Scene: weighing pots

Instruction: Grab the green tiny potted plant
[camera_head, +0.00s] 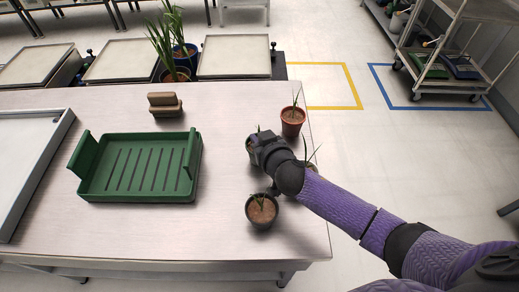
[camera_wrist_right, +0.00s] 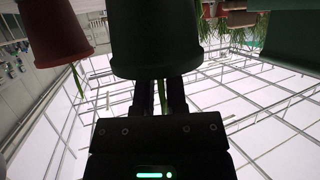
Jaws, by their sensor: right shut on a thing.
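A small green potted plant (camera_head: 250,146) stands at the right part of the table, mostly hidden behind my right gripper (camera_head: 262,146) in the head view. In the right wrist view the green pot (camera_wrist_right: 155,45) fills the top middle, right in front of the gripper. My right gripper's two dark fingers (camera_wrist_right: 161,90) reach up to the pot and are shut on it. I cannot tell whether the pot is clear of the table. My left gripper is not in view.
A red pot (camera_head: 292,121) stands just behind, and a brown pot (camera_head: 261,210) in front. Another plant (camera_head: 310,158) is partly hidden by my right arm. A green tray (camera_head: 138,170) lies to the left, with a brown block (camera_head: 164,104) behind it. Table between tray and pots is clear.

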